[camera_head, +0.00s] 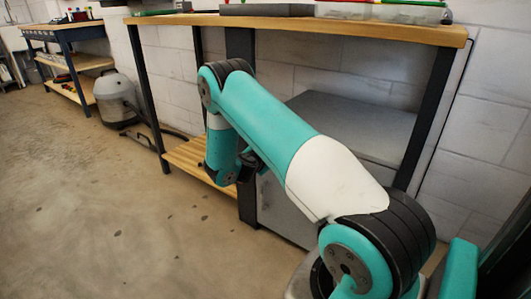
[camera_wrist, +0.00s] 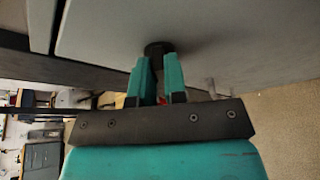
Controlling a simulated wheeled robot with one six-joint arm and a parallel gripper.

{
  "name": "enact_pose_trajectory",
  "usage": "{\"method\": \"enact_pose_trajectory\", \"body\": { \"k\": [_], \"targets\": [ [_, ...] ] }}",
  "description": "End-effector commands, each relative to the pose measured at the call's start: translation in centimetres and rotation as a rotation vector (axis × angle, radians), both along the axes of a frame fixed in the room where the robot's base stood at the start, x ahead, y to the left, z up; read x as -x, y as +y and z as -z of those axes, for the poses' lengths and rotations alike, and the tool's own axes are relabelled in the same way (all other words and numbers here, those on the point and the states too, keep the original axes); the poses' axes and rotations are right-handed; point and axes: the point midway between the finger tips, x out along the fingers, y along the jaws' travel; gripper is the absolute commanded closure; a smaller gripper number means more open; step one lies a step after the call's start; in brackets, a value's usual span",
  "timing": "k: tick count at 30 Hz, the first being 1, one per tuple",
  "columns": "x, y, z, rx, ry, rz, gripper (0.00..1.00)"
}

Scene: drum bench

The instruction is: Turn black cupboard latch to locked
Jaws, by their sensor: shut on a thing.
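The black latch (camera_wrist: 157,48) is a small dark knob on the face of the grey cupboard (camera_wrist: 225,30). In the wrist view my gripper (camera_wrist: 158,62) has its two teal fingers on either side of the latch, shut on it. The fingers hide part of the latch, so I cannot tell which way it is turned. In the head view the grey cupboard (camera_head: 285,212) stands under the wooden bench, partly behind my arm.
The wooden bench top (camera_head: 200,19) carries a dark grey slab (camera_head: 267,9) and clear boxes. A dark bench leg (camera_head: 241,130) rises close to my arm. A low wooden shelf (camera_head: 188,158) lies left of the cupboard. A grey vacuum cleaner (camera_head: 115,98) stands further left. Open floor lies in front.

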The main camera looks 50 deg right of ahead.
Motion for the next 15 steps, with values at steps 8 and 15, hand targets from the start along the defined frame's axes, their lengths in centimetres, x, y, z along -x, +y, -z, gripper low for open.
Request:
{"method": "enact_pose_trajectory", "body": {
  "k": [8,15],
  "targets": [
    [0.31,-0.04,0.63,-0.018,-0.258,0.001,1.0],
    [0.43,-0.06,1.22,-0.036,-0.486,0.0,1.0]
  ]
}}
